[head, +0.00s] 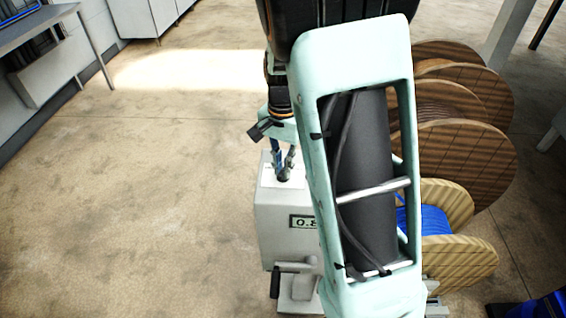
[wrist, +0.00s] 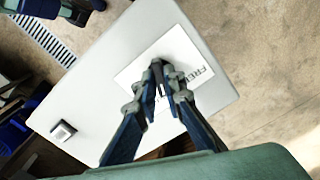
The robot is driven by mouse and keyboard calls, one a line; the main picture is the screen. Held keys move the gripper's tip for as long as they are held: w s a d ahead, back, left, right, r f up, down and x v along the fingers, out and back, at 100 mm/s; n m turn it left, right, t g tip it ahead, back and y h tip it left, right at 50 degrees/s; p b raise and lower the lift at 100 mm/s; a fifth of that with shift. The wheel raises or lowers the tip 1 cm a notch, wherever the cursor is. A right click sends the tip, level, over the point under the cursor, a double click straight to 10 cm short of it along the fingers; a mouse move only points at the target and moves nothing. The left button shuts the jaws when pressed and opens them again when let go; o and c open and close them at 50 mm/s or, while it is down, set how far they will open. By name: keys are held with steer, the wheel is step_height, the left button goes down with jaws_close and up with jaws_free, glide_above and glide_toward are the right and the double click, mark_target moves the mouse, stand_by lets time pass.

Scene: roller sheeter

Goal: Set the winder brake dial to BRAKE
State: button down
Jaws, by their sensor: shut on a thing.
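The winder brake dial sits on a white label plate (wrist: 192,47) on top of a grey machine box (wrist: 95,90). The word FREE shows on the plate to the right of the fingertips. My gripper (wrist: 167,78) points down at the plate and is shut on the dial, which the fingertips almost wholly hide. I cannot read the dial's pointer or see the BRAKE mark. In the head view, my gripper (head: 284,174) is at the top of the box (head: 268,222), and my arm covers the box's right part.
A small dark switch (wrist: 63,131) is on the box top. Wooden spools (head: 462,165) and a blue cable reel (head: 433,222) stand at right. The floor (head: 130,200) at left is clear.

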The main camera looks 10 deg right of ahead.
steer(key=shift+w+r+m+p, duration=0.1)
steer(key=shift+m+p, duration=0.3)
steer(key=shift+m, duration=0.7)
steer(key=c, duration=2)
jaws_free()
step_height(320, 180, up, 12)
steer(key=shift+f, duration=0.1)
